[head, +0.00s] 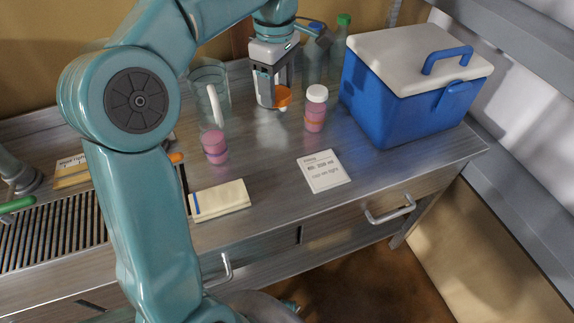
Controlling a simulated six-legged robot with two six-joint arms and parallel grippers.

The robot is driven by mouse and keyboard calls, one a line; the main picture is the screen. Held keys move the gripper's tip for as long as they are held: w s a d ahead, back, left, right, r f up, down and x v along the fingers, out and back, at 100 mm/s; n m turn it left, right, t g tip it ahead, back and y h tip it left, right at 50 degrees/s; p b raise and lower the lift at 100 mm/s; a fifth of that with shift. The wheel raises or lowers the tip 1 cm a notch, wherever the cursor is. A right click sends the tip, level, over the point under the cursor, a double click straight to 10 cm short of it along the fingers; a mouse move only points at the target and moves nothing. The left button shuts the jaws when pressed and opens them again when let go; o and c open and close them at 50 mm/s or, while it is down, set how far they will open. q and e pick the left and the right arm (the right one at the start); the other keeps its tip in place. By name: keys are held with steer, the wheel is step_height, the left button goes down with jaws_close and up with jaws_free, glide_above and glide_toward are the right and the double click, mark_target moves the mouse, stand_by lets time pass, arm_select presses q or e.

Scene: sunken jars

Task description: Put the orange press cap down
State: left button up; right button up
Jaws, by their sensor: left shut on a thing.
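My left gripper (274,98) points down above the back of the steel counter. It is shut on the orange press cap (284,96), which shows at its fingertips with a small white part beneath. Whether the cap touches the counter I cannot tell. Just right of the gripper stands a jar with pink and orange layers and a white lid (316,108). Another jar with pink layers (214,147) stands nearer, to the left; its top is clear and I see no lid on it. My right gripper is not in view.
A glass pitcher (221,92) stands left of the gripper. Behind are clear bottles, one with a green cap (343,20). A blue cooler (390,105) fills the back right. Bare counter (265,150) lies between the jars.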

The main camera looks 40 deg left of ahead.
arm_select(q)
steer(key=b, duration=0.3)
glide_above(278, 160)
step_height(278, 160, down, 15)
steer(key=shift+s+d+r, duration=0.1)
steer(key=shift+r, duration=0.05)
step_height(278, 160, down, 5)
steer(key=shift+f+b, duration=0.15)
steer(key=shift+b, duration=0.45)
steer(key=o, duration=1)
steer(key=shift+f, duration=0.15)
